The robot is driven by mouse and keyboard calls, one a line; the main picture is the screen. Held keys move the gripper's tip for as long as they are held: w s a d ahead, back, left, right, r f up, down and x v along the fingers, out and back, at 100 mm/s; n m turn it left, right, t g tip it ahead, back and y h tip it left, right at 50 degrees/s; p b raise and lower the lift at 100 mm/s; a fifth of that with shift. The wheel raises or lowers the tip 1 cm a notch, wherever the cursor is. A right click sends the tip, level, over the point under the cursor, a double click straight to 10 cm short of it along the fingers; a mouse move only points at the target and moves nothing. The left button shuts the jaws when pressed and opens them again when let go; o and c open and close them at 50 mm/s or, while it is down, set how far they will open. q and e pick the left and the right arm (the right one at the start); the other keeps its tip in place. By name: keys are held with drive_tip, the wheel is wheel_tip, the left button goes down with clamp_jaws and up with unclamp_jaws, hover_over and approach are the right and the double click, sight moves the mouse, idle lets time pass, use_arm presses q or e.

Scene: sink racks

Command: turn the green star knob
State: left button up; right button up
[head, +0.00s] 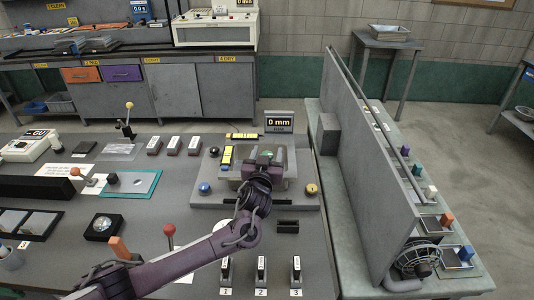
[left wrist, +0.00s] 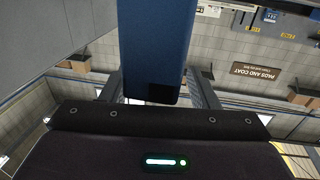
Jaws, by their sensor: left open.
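My left gripper (head: 266,158) is over the grey fixture (head: 225,198) on the bench, in front of the 0 mm display. In the head view its jaws and wrist cover the middle of the fixture. A small pale green patch shows beside the jaws; I cannot tell whether it is the green star knob, and no star shape is clear. In the left wrist view the fingers (left wrist: 157,88) are apart, with a dark blue upright piece (left wrist: 155,50) showing between them. I cannot tell whether they touch it. My right gripper is not in view.
The fixture carries a blue ball (head: 205,188), a yellow ball (head: 311,189) and yellow bars (head: 227,157). The display (head: 279,122) stands behind. A red-topped lever (head: 169,230) stands near my forearm. A tall grey panel (head: 365,165) borders the right side.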

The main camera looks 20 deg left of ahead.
use_arm(q)
drive_tip(key=shift+c, duration=0.3)
drive_tip(key=c, duration=0.9)
drive_tip(key=shift+f+n+y+b, duration=0.2)
drive_tip(key=shift+n+y+b, duration=0.5)
drive_tip(key=shift+y+b, duration=0.25)
drive_tip(key=n+y+b, duration=0.1)
drive_tip(key=n+g+y+b, duration=0.1)
drive_tip(key=y, duration=0.1)
drive_tip(key=shift+d+g, duration=0.15)
drive_tip(key=shift+g, duration=0.15)
drive_tip(key=n+g+y+b, duration=0.2)
drive_tip(key=n+y+b, duration=0.1)
drive_tip(key=y+b, duration=0.1)
drive_tip(key=shift+g+y, duration=0.25)
drive_tip(key=shift+g, duration=0.15)
drive_tip(key=shift+r+n+g+y+b, duration=0.1)
drive_tip(key=shift+n+g+y+b, duration=0.55)
drive_tip(key=shift+b, duration=0.2)
drive_tip(key=o, duration=1)
drive_tip(key=shift+a+r, duration=0.1)
drive_tip(key=shift+a, duration=0.1)
drive_tip(key=shift+c, duration=0.2)
